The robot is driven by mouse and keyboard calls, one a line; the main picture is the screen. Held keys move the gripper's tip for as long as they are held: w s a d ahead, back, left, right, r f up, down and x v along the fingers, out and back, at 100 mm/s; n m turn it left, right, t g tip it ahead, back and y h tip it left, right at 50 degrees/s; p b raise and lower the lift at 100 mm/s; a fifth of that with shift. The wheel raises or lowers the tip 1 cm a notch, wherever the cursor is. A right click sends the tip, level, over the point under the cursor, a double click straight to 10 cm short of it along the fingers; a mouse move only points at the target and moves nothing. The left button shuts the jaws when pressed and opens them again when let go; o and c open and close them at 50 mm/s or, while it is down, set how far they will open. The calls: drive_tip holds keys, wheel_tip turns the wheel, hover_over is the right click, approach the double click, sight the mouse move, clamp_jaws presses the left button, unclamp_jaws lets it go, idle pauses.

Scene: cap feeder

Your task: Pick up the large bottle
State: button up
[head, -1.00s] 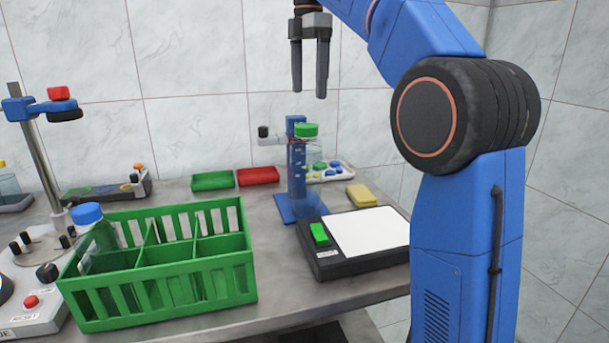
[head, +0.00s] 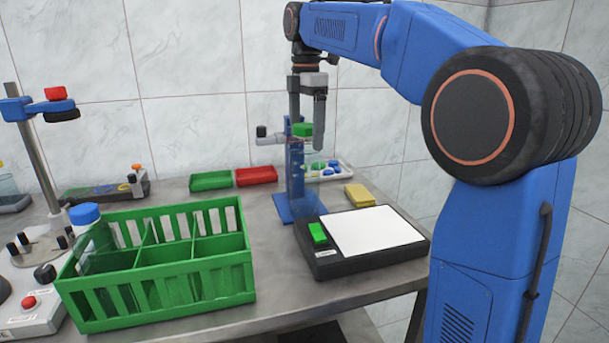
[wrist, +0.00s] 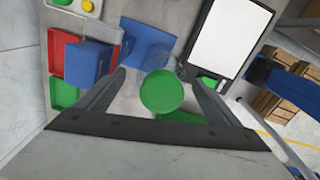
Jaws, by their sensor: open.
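A clear bottle with a green cap (head: 302,129) stands upright at the blue stand (head: 297,207) at the back of the bench. In the wrist view its round green cap (wrist: 161,91) lies between my two fingers. My gripper (head: 306,134) points down over this bottle, open, with the fingertips at about cap height on either side and gaps between cap and fingers. Another bottle, with a blue cap (head: 84,214), stands in the rear left compartment of the green crate (head: 165,302); the crate wall hides its lower part. I cannot tell from size alone which bottle is the large one.
A black device with a white plate (head: 375,233) and a green button stands right of the stand. A yellow block (head: 360,195), a green tray (head: 211,181) and a red tray (head: 257,176) lie near the wall. A clamp stand (head: 38,150) stands at left.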

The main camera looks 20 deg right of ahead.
sight(304, 149)
drive_tip(key=shift+s+a+f, duration=0.15)
drive_tip(key=shift+f, duration=1.1)
drive_tip(key=shift+s+a+f, duration=0.1)
drive_tip(key=shift+a+f, duration=0.05)
drive_tip(key=shift+f, duration=1.1)
drive_tip(key=c, duration=2.2)
drive_tip(key=shift+o, duration=0.2)
drive_tip(key=shift+r, duration=0.1)
